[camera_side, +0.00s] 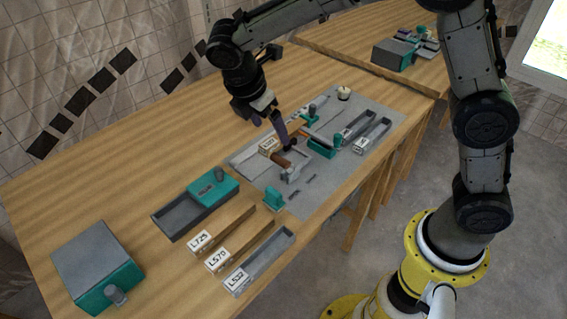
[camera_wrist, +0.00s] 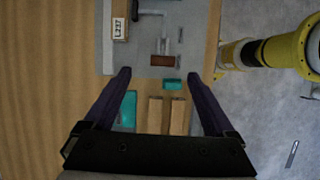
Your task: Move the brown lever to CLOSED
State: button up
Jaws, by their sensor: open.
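The brown lever (camera_side: 281,160) stands out from a grey metal fitting (camera_side: 291,173) on the grey panel (camera_side: 246,160) in the side view. In the wrist view the brown lever (camera_wrist: 162,61) shows just beyond the space between my fingertips. My gripper (camera_side: 285,142) has dark purple fingers, which hang over the panel close to the lever. In the wrist view my gripper (camera_wrist: 159,75) is open, with nothing between its fingers. I cannot tell whether a finger touches the lever, and no CLOSED marking is readable.
A labelled block (camera_side: 268,144) stands close behind the lever. A teal block (camera_side: 273,198) sits in front, and a teal fitting (camera_side: 322,147) to the right. Labelled bars (camera_side: 238,240), a teal-topped tray (camera_side: 180,216) and a grey-teal box (camera_side: 95,262) lie left. The table's back left is clear.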

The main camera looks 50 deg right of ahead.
aim_at(281, 160)
jog(key=x, duration=0.5)
jog(key=a+x, duration=0.1)
jog(key=x, duration=0.8)
jog(key=shift+s+f, duration=0.3)
jog(key=shift+f, duration=0.35)
jog(key=shift+c, duration=0.2)
grip_shut()
